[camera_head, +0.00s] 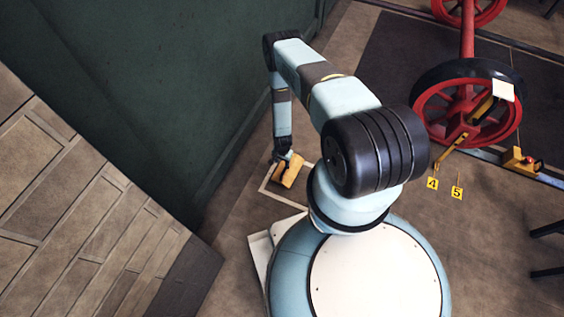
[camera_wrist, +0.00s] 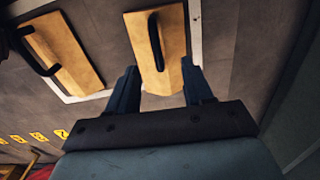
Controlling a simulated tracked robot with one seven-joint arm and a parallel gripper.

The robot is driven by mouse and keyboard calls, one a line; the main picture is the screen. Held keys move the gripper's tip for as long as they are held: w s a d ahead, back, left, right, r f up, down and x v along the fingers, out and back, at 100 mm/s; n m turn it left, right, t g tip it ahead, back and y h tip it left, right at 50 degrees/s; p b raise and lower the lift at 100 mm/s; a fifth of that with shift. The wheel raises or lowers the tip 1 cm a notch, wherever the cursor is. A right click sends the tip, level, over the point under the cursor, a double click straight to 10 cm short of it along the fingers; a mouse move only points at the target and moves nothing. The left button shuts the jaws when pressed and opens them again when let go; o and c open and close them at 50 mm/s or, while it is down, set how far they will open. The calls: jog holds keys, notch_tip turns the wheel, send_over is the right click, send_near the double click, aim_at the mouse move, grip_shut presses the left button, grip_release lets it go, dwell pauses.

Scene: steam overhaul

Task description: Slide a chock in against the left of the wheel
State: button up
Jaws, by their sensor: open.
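The red spoked wheel (camera_head: 466,112) with a dark rim stands at the right in the head view. Two wooden chocks with black handles lie inside a white floor outline. The middle chock (camera_wrist: 172,72) in the wrist view is between the fingers of my gripper (camera_wrist: 159,66). My gripper is open around its near end; I cannot tell whether the fingers touch it. The other chock (camera_wrist: 62,55) lies to its left. In the head view my gripper (camera_head: 286,154) is over a wooden chock (camera_head: 291,172), far left of the wheel.
A dark green wall (camera_head: 130,80) rises close to the left of my arm. A yellow block with a red part (camera_head: 519,160) sits by the rail at the wheel's right. Floor between outline and wheel is partly hidden by my arm.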

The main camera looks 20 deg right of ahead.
aim_at(284, 171)
jog(key=shift+s+d+f, duration=0.15)
jog(key=shift+s+f, duration=0.15)
jog(key=shift+f, duration=0.5)
jog(key=shift+d+f, duration=0.1)
jog(key=shift+f, duration=4.4)
grip_shut()
jog(key=shift+w+r, duration=0.1)
jog(key=shift+r, duration=1.45)
